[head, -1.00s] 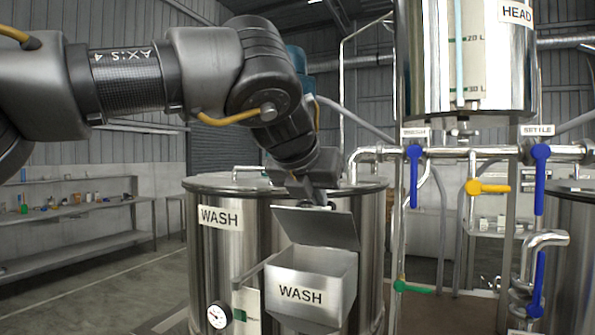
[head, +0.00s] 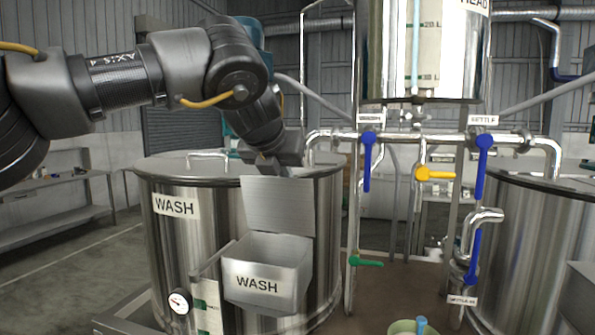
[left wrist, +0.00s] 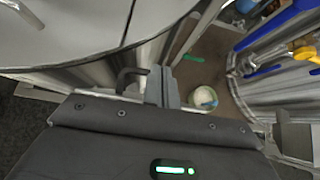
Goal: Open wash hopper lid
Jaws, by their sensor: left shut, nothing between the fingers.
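The wash hopper (head: 257,285) is a steel box labelled WASH on the front of the wash tank (head: 160,230). Its flat grey lid (head: 278,207) stands raised at the hopper's back edge, close to upright, and the hopper's top is open. My left gripper (head: 284,168) is at the lid's top edge, pointing down; its fingertips are partly hidden, and I cannot tell whether they touch the lid. In the left wrist view the left gripper's fingers (left wrist: 162,86) are shut with nothing between them. My right gripper is not in view.
Right of the hopper, pipes carry blue valve handles (head: 481,165), a yellow one (head: 436,174) and a green one (head: 366,261). A pale bucket (head: 408,327) is on the floor. A second tank (head: 545,240) stands at the right. Floor at the left is clear.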

